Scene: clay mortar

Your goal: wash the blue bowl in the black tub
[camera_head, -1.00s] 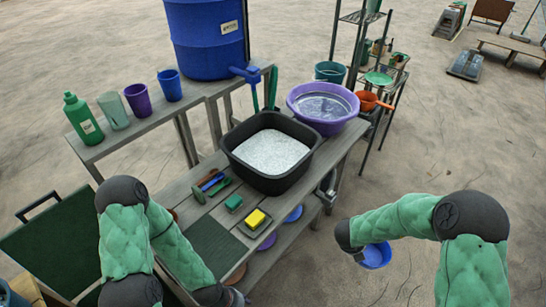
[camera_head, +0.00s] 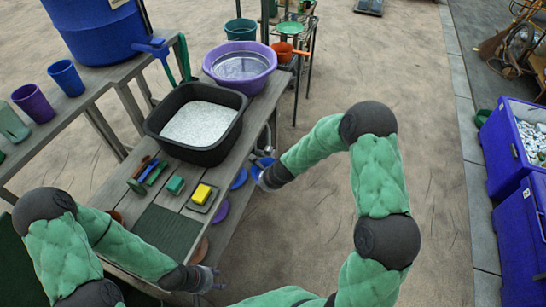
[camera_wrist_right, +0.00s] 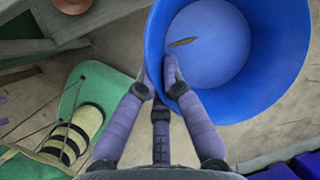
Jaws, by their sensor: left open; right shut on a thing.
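The black tub (camera_head: 205,156) stands on the grey slatted table, filled with whitish, foamy-looking contents. The blue bowl (camera_head: 263,162) is off the table's right edge, to the right of the tub and outside it. My right gripper (camera_wrist_right: 172,78) is shut on the bowl's rim, one finger inside and one outside. In the right wrist view the bowl (camera_wrist_right: 270,60) opens toward the camera, with a small brown mark on its inside. My left gripper (camera_head: 212,279) is open and empty by the table's near right edge, its fingers small and partly hidden.
A yellow sponge (camera_head: 202,194), a green block (camera_head: 175,185) and brushes (camera_head: 148,172) lie in front of the tub. A purple basin (camera_head: 240,83) of water stands behind it. Blue bins (camera_head: 518,225) stand far right. The ground between is clear.

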